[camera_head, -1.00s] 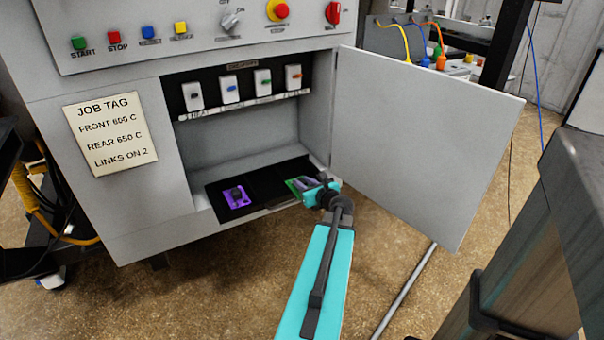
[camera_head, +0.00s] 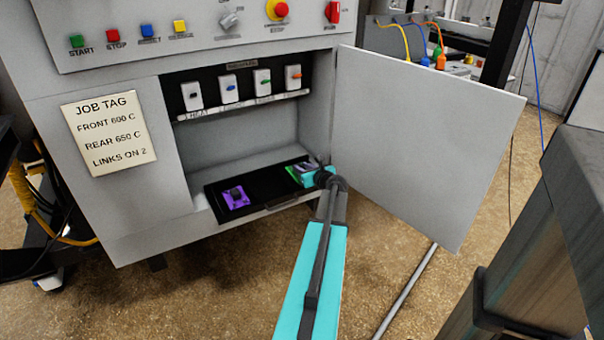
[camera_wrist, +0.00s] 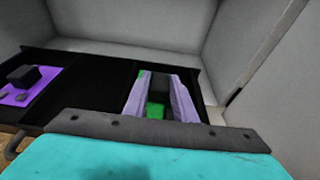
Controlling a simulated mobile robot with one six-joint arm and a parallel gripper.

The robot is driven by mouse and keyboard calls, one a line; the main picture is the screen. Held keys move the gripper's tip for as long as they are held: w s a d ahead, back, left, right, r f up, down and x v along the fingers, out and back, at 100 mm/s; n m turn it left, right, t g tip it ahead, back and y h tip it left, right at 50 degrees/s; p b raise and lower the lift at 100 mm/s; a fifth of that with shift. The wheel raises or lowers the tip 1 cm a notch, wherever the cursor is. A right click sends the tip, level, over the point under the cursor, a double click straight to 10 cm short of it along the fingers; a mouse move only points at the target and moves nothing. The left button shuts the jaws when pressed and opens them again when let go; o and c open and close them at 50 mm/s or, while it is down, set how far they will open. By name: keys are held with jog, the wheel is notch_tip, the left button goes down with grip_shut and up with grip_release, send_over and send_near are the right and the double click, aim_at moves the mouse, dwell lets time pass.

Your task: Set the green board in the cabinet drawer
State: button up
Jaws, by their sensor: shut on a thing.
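The green board (camera_head: 293,173) is at the right end of the black cabinet drawer (camera_head: 262,187), between my gripper's fingers. My gripper (camera_head: 308,168) is shut on it. In the wrist view a bit of the green board (camera_wrist: 155,111) and a dark block on it show between the two pale fingers (camera_wrist: 160,98). The board is at the drawer's right part, low over or on its floor; I cannot tell whether it touches. Much of the board is hidden by the fingers. The drawer also shows in the wrist view (camera_wrist: 92,95).
A purple board (camera_head: 235,197) with a dark knob lies in the drawer's left part; the drawer's middle is bare. The open cabinet door (camera_head: 425,140) stands close on the right. A row of switches (camera_head: 245,87) is above, inside the cabinet. The drawer handle (camera_wrist: 14,143) is at the front.

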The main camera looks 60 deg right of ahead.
jog(key=shift+w+d, duration=0.35)
jog(key=shift+d, duration=0.35)
jog(key=shift+w+d, duration=0.1)
jog(key=shift+d, duration=0.05)
jog(key=shift+w+d+f, duration=0.1)
jog(key=shift+d, duration=0.15)
jog(key=shift+f+b, duration=0.75)
jog(key=shift+f, duration=1)
jog(key=shift+f, duration=0.1)
jog(key=o, duration=1)
jog(key=shift+o, duration=0.2)
